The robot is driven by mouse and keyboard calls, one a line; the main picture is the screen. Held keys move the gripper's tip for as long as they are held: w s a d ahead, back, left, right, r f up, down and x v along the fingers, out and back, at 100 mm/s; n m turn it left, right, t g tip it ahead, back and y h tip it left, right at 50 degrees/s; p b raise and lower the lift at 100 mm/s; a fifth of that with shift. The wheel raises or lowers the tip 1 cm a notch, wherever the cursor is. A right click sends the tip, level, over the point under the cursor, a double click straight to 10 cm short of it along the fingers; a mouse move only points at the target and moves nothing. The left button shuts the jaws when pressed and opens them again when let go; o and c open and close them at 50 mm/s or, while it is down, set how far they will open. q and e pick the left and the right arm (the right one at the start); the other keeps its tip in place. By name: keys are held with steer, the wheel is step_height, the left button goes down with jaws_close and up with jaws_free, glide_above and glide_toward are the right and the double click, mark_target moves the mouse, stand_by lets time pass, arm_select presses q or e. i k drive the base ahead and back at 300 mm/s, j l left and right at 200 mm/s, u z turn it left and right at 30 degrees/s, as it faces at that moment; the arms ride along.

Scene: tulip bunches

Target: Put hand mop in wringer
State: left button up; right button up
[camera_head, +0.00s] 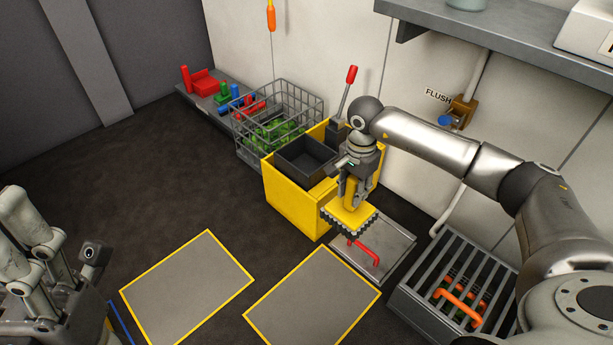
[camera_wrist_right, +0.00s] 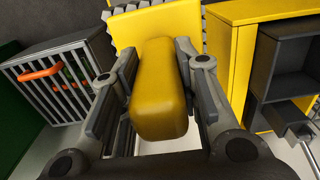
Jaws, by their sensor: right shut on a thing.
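The hand mop is a yellow block handle on a yellow plate (camera_head: 349,217) with a dark fringe below. My right gripper (camera_head: 353,192) is shut on its handle and holds it beside the front right of the yellow wringer bucket. In the right wrist view the handle (camera_wrist_right: 160,88) sits between the two fingers of my right gripper (camera_wrist_right: 158,75). The wringer (camera_head: 306,160) is a dark open box set in the yellow bucket (camera_head: 292,203), with a red-tipped lever (camera_head: 351,76). The mop is outside the wringer. My left gripper (camera_head: 92,250) is at the far left, its fingers unclear.
A wire basket (camera_head: 281,105) of green things stands behind the bucket. A grey tray (camera_head: 396,244) with a red handle and a barred crate (camera_head: 416,297) with an orange handle lie to the right. Two yellow-edged grey mats (camera_head: 188,288) lie in front. A shelf (camera_head: 500,47) overhangs the back right.

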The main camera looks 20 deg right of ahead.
mark_target(306, 171)
steer(key=i, duration=1)
